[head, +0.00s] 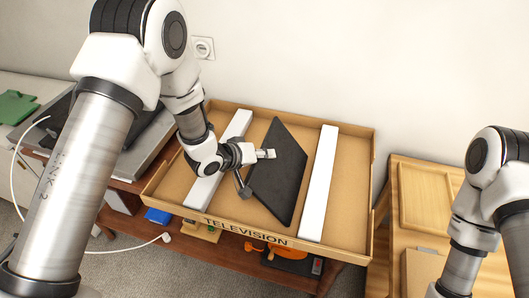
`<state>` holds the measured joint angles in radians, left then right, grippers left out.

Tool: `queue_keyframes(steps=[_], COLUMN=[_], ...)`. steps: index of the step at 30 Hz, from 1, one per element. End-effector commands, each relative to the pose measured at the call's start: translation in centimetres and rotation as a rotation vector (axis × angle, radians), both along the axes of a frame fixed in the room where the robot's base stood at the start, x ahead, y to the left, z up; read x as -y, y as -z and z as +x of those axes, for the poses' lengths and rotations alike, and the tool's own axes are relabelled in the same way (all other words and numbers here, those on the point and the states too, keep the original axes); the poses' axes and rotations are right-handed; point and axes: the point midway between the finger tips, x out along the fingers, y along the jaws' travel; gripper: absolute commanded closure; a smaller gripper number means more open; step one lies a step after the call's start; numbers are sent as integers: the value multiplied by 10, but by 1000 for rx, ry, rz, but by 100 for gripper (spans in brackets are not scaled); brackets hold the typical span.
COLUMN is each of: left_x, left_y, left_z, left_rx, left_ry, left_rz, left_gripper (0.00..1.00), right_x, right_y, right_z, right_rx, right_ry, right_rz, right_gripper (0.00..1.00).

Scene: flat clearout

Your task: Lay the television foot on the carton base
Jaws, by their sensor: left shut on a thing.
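The television foot (281,172) is a dark, flat, four-sided plate in the head view. It is over the carton base (347,222), a shallow brown cardboard tray marked TELEVISION on its front wall. The plate is between two white strips in the tray; I cannot tell if it touches the tray floor. My left gripper (257,172) reaches in from the left and is shut on the plate's left edge. Of my right arm only the links show at the right; its gripper is out of view.
The white strips (319,184) run front to back in the tray. The tray sits on a brown wooden unit (234,262) with several items on its lower shelf. A light wooden piece (428,196) stands right; a dark screen-like item and green sheet (16,107) are left.

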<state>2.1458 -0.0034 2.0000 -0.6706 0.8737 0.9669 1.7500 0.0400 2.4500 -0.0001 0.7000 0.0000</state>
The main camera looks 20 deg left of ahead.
Motion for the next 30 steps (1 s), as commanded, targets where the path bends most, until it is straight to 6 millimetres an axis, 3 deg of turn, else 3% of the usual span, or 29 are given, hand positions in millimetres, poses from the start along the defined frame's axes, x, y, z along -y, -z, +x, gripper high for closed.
queue_keyframes(steps=[1, 2, 3, 14, 30], left_x=[0, 0, 0, -3, -56], left_y=[1, 1, 1, -4, -65], left_z=[0, 0, 0, -3, -79], left_rx=[0, 0, 0, -1, 0], left_ry=[0, 0, 0, -2, -3], left_rz=[0, 0, 0, -1, -4], left_gripper=[73, 63, 59, 59, 59], right_x=[0, 0, 0, 0, 0], right_y=[0, 0, 0, 1, 13], right_z=[0, 0, 0, 0, 0], right_rx=[0, 0, 0, 0, 0], right_ry=[0, 0, 0, 0, 0], right_rz=[0, 0, 0, 0, 0], right_gripper=[60, 60, 60, 60, 60])
